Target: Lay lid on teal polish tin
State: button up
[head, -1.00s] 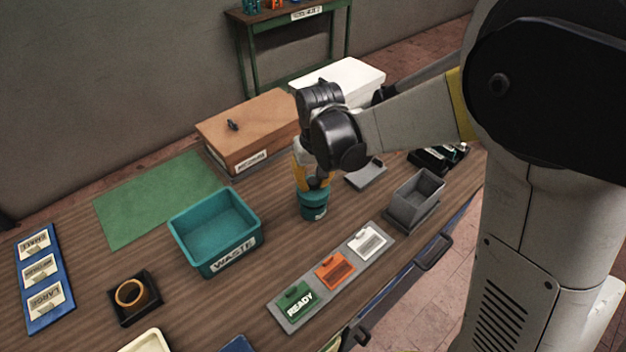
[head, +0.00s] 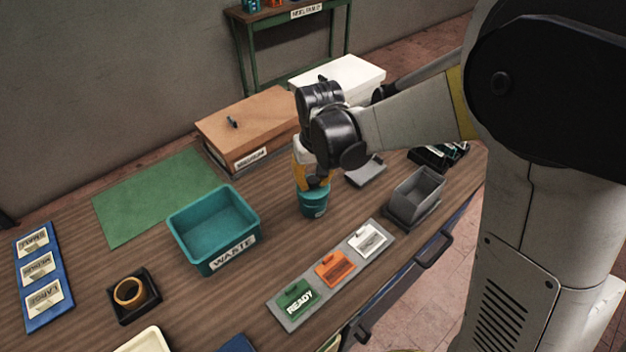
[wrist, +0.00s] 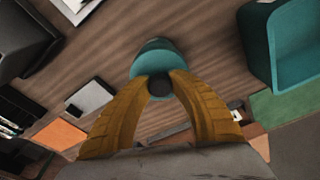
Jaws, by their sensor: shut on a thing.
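The teal polish tin (head: 313,205) stands upright on the wooden bench, right of the waste bin in the head view. My gripper (head: 316,182) points down directly over it. In the wrist view the teal lid (wrist: 150,64) has a dark knob (wrist: 160,86) between my yellow fingertips (wrist: 160,88), and my gripper is shut on that knob. Part of the tin (wrist: 157,43) shows beyond the lid. The lid is at the tin's mouth, but my fingers hide the seam in the head view, so I cannot tell whether it sits flush.
The teal waste bin (head: 213,258) stands left of the tin. A grey tray of tags (head: 286,322) lies in front, with a grey bin (head: 414,194) at right. A small grey plate (head: 365,171) and a brown box (head: 246,151) are behind.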

jog(key=shift+f, duration=0.15)
jog(key=shift+f+b, duration=0.4)
jog(key=shift+f, duration=0.1)
jog(key=shift+f, duration=0.15)
dwell(0.4)
jog(key=shift+f+b, duration=0.55)
jog(key=shift+b, duration=0.05)
jog(key=o, duration=1.5)
jog(key=shift+c, duration=0.2)
jog(key=shift+r, duration=0.1)
